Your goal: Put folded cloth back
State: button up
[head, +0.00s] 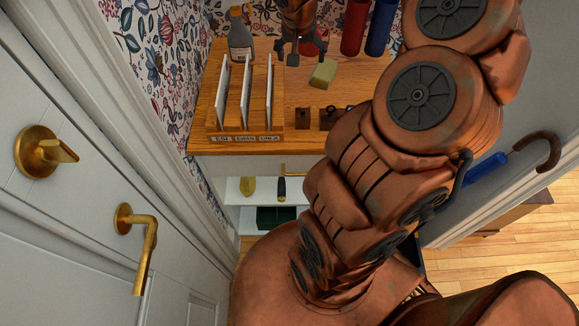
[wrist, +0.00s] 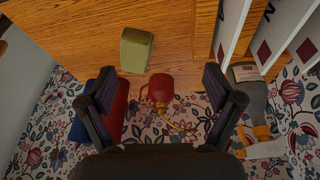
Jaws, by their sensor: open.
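A small olive-green block, which looks like the folded cloth (head: 323,74), lies on the wooden top right of the upright dividers in the head view. It also shows at the upper middle of the wrist view (wrist: 136,50). My gripper (head: 307,52) is open and empty, behind and slightly left of it in the head view, with the fingers apart from it. In the wrist view the open fingers (wrist: 158,82) have the cloth beyond their tips, slightly left of centre. I cannot tell the gripper's exact height above the top.
A wooden rack (head: 245,118) with white dividers stands left, a grey bottle (head: 240,42) behind it. Red (head: 354,28) and blue (head: 380,28) rolls or cylinders stand at the back right. A small red object (wrist: 161,88) is near the wall. A yellow item (head: 248,187) sits on the shelf below.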

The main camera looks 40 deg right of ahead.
jog(key=s+a+r+n+g+y, duration=0.1)
jog(key=s+a+n, duration=0.1)
jog(key=s+a, duration=0.3)
jog(key=s+a+r+n, duration=0.15)
jog(key=s+a, duration=0.25)
jog(key=a, duration=0.4)
jog(key=s+a+f+n+g+y, duration=0.1)
jog(key=s+a+n, duration=0.1)
jog(key=s+a, duration=0.3)
jog(key=s+a+f+n+g+y, duration=0.1)
jog(key=s+a, duration=0.5)
jog(key=s, duration=0.6)
jog(key=shift+s+a+n+g, duration=0.3)
jog(key=shift+s+n+g, duration=0.15)
jog(key=shift+n, duration=0.7)
jog(key=shift+w, duration=0.25)
